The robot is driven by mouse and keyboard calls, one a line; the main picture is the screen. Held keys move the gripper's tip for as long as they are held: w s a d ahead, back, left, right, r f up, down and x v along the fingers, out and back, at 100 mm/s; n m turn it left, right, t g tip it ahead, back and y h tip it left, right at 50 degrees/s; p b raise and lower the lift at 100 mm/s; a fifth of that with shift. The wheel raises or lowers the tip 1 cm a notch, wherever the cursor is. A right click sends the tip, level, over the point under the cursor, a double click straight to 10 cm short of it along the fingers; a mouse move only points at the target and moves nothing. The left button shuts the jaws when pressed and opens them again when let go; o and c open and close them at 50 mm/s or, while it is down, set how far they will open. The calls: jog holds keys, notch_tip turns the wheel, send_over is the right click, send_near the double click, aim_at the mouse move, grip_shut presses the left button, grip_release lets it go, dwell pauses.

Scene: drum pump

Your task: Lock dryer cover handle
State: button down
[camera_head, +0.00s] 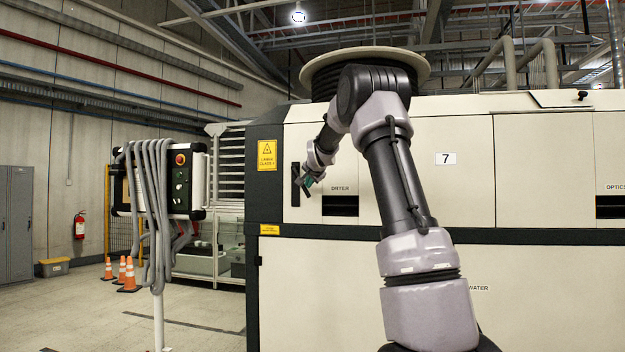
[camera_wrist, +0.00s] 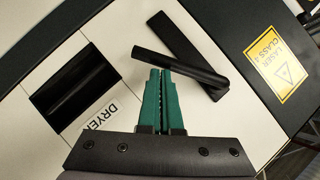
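The dryer cover handle is a black bar (camera_wrist: 182,65) on a long black backing plate (camera_wrist: 188,45) in the wrist view. The bar stands at an angle to the plate, joined near the plate's lower end, with its other end swung out to the left. In the head view the black plate (camera_head: 295,184) is upright on the cream panel left of the DRYER label. My gripper (camera_wrist: 160,72) has its green fingers together, with only a thin line between them and nothing seen held. Its tips are just below the bar; I cannot tell whether they touch. The gripper (camera_head: 308,182) is small in the head view.
A dark recessed slot (camera_wrist: 75,85) is beside the DRYER label. A yellow laser warning sign (camera_wrist: 275,68) is on the dark edge panel. A control box with hanging hoses (camera_head: 180,180) stands left of the machine. Orange cones (camera_head: 127,275) are on open floor.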

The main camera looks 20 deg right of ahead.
jog(key=shift+w+a+f+m+t+y, duration=0.2)
jog(key=shift+f+m+t, duration=0.15)
jog(key=shift+f+m, duration=0.05)
jog(key=shift+w+a+f+m+t+y, duration=0.15)
jog(key=shift+f+m+t+y, duration=0.05)
jog(key=shift+f+m+t, duration=0.2)
jog(key=shift+w+a+f+m+t+y, duration=0.2)
jog(key=shift+w+a+f+m+t, duration=0.15)
jog(key=shift+a, duration=0.35)
jog(key=shift+w+a+f+m+t+y, duration=0.2)
jog(key=shift+w+a+f+m, duration=0.1)
jog(key=shift+w+a+m, duration=0.25)
jog(key=shift+a+f, duration=0.1)
jog(key=shift+a, duration=0.1)
